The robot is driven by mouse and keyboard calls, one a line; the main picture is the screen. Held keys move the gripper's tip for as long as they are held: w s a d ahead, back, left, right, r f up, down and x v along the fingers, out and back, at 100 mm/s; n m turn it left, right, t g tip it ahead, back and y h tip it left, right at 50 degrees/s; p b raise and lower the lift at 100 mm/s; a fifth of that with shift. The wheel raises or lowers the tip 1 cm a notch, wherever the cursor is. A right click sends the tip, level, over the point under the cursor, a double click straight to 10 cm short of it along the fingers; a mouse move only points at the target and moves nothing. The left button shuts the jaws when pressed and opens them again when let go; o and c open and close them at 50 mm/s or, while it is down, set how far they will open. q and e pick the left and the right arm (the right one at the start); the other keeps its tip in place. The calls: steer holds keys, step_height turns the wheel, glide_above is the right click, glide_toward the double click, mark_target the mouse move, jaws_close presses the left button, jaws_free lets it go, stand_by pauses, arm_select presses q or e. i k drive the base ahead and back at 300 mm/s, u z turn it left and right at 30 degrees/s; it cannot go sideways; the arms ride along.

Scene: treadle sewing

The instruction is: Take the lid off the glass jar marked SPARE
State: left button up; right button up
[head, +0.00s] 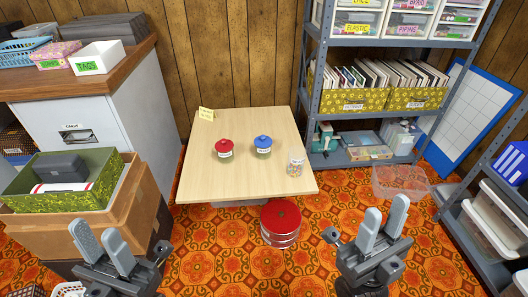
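A jar with a red lid (224,147) stands upright on the pale wooden table (208,185). A jar with a blue lid (263,143) stands just right of it, also lidded. Both carry small white labels that are too small to read. A clear container with colourful contents and a label (296,167) stands near the table's right edge; I cannot tell its wording. My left gripper (97,230) is at the lower left, open and empty, away from the table. My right gripper (387,206) is at the lower right, open and empty, away from the jars.
A yellow note (206,114) stands at the table's back left. The table's front left is bare.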

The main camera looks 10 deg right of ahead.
mark_target(224, 145)
steer(key=z, duration=0.7)
steer(key=i, duration=1.2)
steer(key=u, duration=0.1)
